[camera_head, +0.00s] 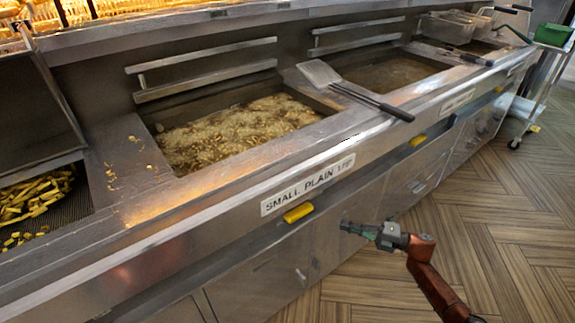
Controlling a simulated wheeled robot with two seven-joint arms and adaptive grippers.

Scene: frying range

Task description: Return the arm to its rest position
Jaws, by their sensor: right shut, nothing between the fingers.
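My right gripper (352,228) is shut and empty, in front of the steel fryer cabinet, below the counter's front edge. It points left, and my reddish-brown right arm (429,275) reaches it from the bottom right. My left gripper is not in view.
The long steel fryer counter (240,178) crosses the view. Its near vat (225,130) holds bubbling oil with fries. A flat scoop (322,73) lies across the counter by the second vat (390,73). Fries (35,196) lie in a bin at left.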

